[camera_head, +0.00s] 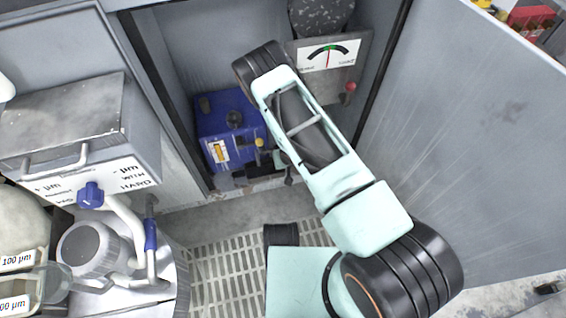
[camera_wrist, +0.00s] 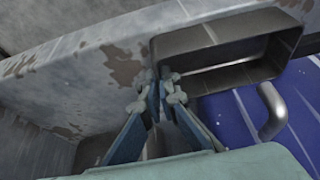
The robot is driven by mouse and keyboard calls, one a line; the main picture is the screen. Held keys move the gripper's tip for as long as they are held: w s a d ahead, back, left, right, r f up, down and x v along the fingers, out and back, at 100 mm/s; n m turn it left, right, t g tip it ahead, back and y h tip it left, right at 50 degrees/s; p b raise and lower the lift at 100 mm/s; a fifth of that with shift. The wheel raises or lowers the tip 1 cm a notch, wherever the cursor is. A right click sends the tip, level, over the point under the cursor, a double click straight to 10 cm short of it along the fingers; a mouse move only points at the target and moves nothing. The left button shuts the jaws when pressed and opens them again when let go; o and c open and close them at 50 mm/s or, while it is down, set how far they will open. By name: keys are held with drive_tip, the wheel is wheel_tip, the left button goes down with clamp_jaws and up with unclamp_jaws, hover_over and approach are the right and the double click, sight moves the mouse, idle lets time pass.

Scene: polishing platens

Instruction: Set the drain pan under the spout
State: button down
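The drain pan (camera_wrist: 215,75) is a dark, open rectangular metal tray in the wrist view. In the head view it is a small dark shape (camera_head: 262,168) low in the cabinet, partly hidden. My gripper (camera_wrist: 160,80) has its fingertips close together at the pan's near-left end, with the pan's edge seemingly between them. In the head view my gripper (camera_head: 286,172) is mostly hidden by my arm. The spout (camera_wrist: 270,112) is a bent grey pipe against the blue tank (camera_wrist: 240,125), to the right of the pan in the wrist view. The blue tank also shows in the head view (camera_head: 212,118).
A chipped grey sill (camera_wrist: 75,75) runs alongside the pan. The cabinet has a dial gauge (camera_head: 328,55) above and an open door (camera_head: 470,130) at right. A grated floor (camera_head: 225,265) lies in front. A polishing machine with a blue knob (camera_head: 90,195) stands at left.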

drive_tip(key=shift+f, duration=0.15)
drive_tip(key=c, duration=2.2)
unclamp_jaws()
drive_tip(key=shift+o, duration=0.2)
drive_tip(key=shift+r, duration=0.5)
drive_tip(key=p+v, duration=0.4)
drive_tip(key=v, duration=0.7)
drive_tip(key=shift+s+r+p, duration=0.15)
drive_tip(key=shift+s+p, duration=0.1)
drive_tip(key=shift+p, duration=0.05)
